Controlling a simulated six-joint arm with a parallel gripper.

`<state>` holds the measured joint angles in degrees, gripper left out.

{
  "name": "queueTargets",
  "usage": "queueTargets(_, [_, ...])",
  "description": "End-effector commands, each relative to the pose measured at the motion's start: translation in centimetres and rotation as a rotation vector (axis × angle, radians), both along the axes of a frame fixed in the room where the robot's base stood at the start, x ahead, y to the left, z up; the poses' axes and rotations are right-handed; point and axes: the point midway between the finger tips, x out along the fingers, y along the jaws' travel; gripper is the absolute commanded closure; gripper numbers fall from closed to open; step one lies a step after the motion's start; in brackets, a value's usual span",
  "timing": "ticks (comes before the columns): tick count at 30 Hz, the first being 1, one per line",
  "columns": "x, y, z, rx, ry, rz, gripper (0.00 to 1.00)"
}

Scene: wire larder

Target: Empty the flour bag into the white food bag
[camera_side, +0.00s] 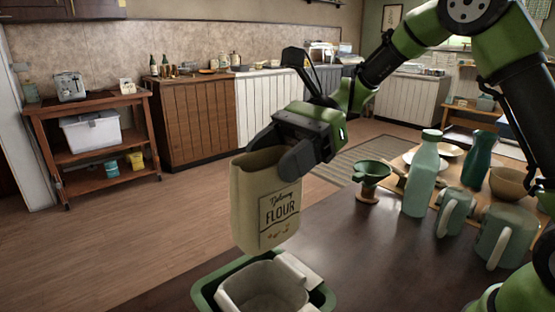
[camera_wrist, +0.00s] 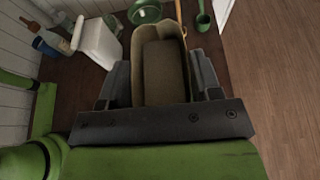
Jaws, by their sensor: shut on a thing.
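The flour bag (camera_side: 262,208) is a tan paper bag with a dark FLOUR label. My gripper (camera_side: 297,155) is shut on its upper part in the side view and holds it nearly upright, open top up. The wrist view shows the bag's open top (camera_wrist: 164,48) between the two dark fingers of my gripper (camera_wrist: 162,82); I cannot tell how full it is. The white food bag (camera_side: 262,281) stands open below the flour bag, in a green tray (camera_side: 207,290) at the front edge of the side view. The two bags look apart. The food bag's lower part is cut off.
The table between these and the tray is clear.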

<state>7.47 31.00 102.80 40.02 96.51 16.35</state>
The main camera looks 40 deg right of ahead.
Motion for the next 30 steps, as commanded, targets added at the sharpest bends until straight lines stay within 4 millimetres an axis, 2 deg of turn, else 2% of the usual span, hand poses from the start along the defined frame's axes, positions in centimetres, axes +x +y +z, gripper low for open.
queueTargets(1, [-1.6, 0.9, 0.7, 0.000, -0.001, 0.004, 0.89])
queueTargets(6, [-5.9, 2.7, 1.6, -0.007, 0.005, -0.002, 0.89])
queueTargets(12, [-8.7, 3.6, 1.8, -0.016, 0.013, -0.007, 0.89])
queueTargets(19, [-9.1, 3.7, 1.0, -0.018, 0.086, -0.007, 0.89])
queueTargets(25, [-9.0, 3.7, -0.9, -0.018, 0.255, -0.006, 0.89])
queueTargets(30, [-8.9, 3.7, -1.3, -0.018, 0.273, -0.006, 0.89])
